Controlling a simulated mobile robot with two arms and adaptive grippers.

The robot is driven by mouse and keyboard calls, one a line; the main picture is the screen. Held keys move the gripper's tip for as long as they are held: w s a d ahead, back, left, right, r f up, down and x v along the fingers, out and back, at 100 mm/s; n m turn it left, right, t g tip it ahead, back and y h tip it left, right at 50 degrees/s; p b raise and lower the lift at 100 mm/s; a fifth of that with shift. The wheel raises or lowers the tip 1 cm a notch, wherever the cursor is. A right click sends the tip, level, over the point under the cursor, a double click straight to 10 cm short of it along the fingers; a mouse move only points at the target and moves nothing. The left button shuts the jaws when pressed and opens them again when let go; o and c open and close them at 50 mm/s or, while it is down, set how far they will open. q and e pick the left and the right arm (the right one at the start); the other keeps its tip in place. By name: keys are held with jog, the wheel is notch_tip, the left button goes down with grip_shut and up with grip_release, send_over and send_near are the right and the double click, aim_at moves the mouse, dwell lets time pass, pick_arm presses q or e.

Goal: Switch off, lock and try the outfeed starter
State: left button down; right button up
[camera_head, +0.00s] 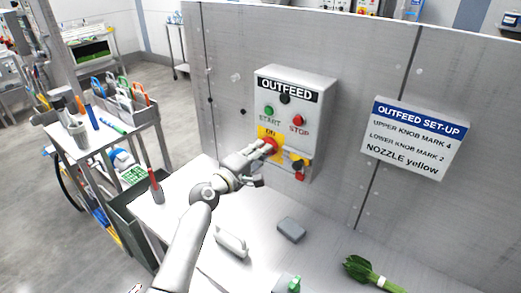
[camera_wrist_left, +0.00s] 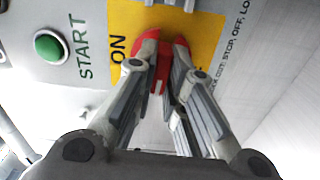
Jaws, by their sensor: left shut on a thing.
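The outfeed starter (camera_head: 290,120) is a grey box on the metal panel, labelled OUTFEED. It has a green START button (camera_head: 269,110), a red STOP button (camera_head: 298,120) and a yellow plate with a red rotary switch (camera_head: 271,145). My left gripper (camera_head: 266,148) is at that switch. In the left wrist view its fingers (camera_wrist_left: 162,62) are shut on the red switch handle (camera_wrist_left: 160,60), beside the word ON on the yellow plate (camera_wrist_left: 205,25). A red and dark item (camera_head: 299,173) hangs at the box's lower right. My right gripper is not in view.
A white sign (camera_head: 415,138) headed OUTFEED SET-UP is on the panel at right. A grey block (camera_head: 291,229), a white-handled item (camera_head: 231,242) and bundled greens (camera_head: 371,273) lie on the steel bench. A tool cart (camera_head: 100,135) stands at left.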

pick_arm(q)
jog(key=shift+n, duration=0.5)
jog(key=c, duration=1.5)
grip_release()
jog(key=shift+a, duration=0.1)
jog(key=v, duration=1.2)
jog(key=shift+f, duration=0.1)
